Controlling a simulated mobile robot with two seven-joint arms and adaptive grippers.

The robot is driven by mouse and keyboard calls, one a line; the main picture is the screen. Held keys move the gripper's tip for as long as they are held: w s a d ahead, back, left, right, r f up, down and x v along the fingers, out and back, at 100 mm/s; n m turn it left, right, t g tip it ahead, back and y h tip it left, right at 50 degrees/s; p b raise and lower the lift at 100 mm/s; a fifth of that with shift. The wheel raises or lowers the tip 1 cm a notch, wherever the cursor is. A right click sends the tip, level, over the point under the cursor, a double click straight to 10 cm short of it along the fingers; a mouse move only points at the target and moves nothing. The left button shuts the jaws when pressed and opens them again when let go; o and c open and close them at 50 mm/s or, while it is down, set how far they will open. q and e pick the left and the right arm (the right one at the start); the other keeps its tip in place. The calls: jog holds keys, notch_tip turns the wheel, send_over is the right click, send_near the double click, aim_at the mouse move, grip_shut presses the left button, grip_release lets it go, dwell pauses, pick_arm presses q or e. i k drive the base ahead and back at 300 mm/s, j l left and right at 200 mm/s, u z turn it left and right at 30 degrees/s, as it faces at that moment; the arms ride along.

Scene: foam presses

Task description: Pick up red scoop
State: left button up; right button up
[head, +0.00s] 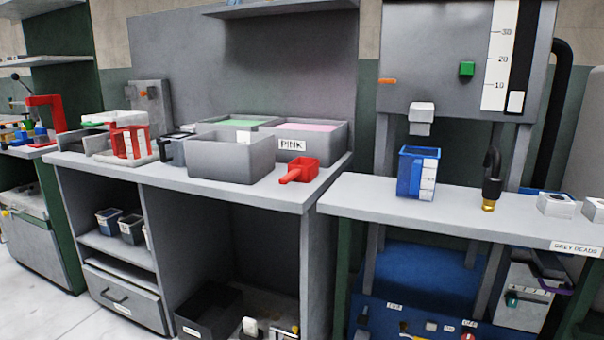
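The red scoop (301,170) lies on the grey worktop near its right front corner. Its handle points left and toward the front edge. It sits just right of a grey bin and in front of the bin labelled PINK (308,140). Nothing covers the scoop. Neither of my grippers shows in the head view.
Grey bins (230,157) stand left of and behind the scoop; one holds green material, one pink. A red-framed device (128,137) stands further left. A blue jug (417,173) stands on the right bench (370,195). The worktop's front edge is clear.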

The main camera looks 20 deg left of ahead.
aim_at(301, 169)
jog(key=i+l+u, duration=0.1)
jog(key=l+u, duration=0.9)
